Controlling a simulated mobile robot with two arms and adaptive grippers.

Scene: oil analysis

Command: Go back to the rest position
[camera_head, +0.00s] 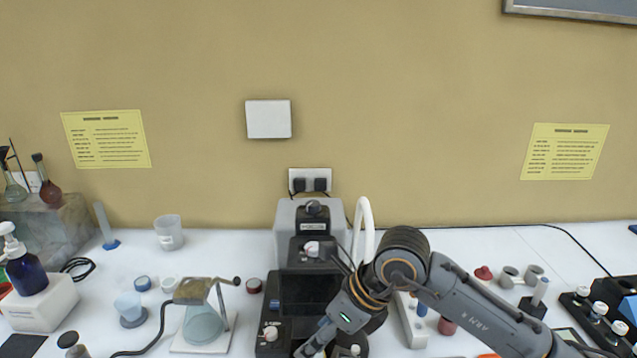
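My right arm (470,305) comes in from the lower right and reaches across the bench. Its wrist bends down in front of the dark analysis instrument (305,290) at the centre. My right gripper (312,349) is at the bottom edge, low in front of the instrument and close to its knobs. Its fingertips are mostly cut off by the frame, so its opening and anything in it cannot be made out. My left arm and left gripper are not in view.
A beaker (168,232), blue bottle (26,268) and flasks (50,193) are farther left. The back of the bench is mostly clear.

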